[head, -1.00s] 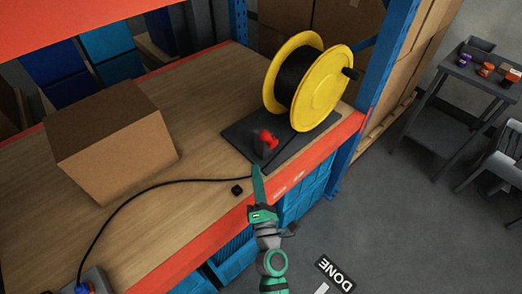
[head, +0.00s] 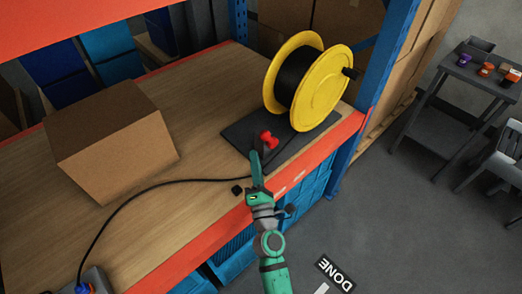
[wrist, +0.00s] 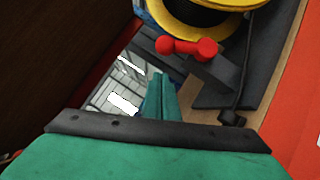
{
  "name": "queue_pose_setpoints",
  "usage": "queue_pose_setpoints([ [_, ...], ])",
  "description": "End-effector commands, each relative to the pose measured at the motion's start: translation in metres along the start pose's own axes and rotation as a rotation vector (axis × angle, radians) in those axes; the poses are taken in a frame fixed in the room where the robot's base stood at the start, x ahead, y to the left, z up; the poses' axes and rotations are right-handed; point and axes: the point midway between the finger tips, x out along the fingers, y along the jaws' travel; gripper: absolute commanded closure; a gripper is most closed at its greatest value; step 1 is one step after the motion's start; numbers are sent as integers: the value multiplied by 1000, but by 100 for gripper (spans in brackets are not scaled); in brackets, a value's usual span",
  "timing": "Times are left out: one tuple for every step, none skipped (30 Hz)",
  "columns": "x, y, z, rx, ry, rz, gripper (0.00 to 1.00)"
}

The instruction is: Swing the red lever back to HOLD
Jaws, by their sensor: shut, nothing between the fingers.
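The red lever (head: 269,140) has a knobbed red handle on a dark bracket, on the dark base plate (head: 240,128) of the yellow cable reel (head: 322,92). It also shows in the wrist view (wrist: 187,47), just beyond my fingertips. My green gripper (head: 256,160) is shut and empty, its fingertips close to the lever's near left side in the head view. In the wrist view, the closed fingers (wrist: 159,82) point toward the lever and sit below its left knob. I cannot tell whether they touch the bracket. No HOLD marking is readable.
A cardboard box (head: 110,140) stands left on the wooden shelf. A black cable (head: 150,187) runs across the shelf near a small black block (head: 237,189). The orange shelf edge (head: 215,236) lies under my arm, and a blue upright (head: 375,100) stands right.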

Motion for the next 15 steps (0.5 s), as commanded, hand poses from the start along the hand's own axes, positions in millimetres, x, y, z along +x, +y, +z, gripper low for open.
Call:
queue_pose_setpoints([
  [1, 0, 1, -1, 3, 0, 100],
  [2, 0, 2, -1, 3, 0, 100],
  [3, 0, 3, -1, 3, 0, 100],
  [4, -1, 4, -2, 3, 0, 100],
  [5, 0, 4, -2, 4, 0, 100],
  [6, -1, 6, -2, 3, 0, 100],
  [7, 0, 6, -2, 4, 0, 100],
  [8, 0, 8, -1, 3, 0, 100],
  [9, 0, 8, -1, 3, 0, 100],
  [10, 0, 10, -1, 2, 0, 100],
  [12, 0, 11, -1, 2, 0, 100],
  [13, 0, 12, -1, 2, 0, 100],
  [14, 0, 13, -1, 2, 0, 100],
  [15, 0, 14, -1, 3, 0, 100],
  [16, -1, 16, -2, 3, -1, 100],
])
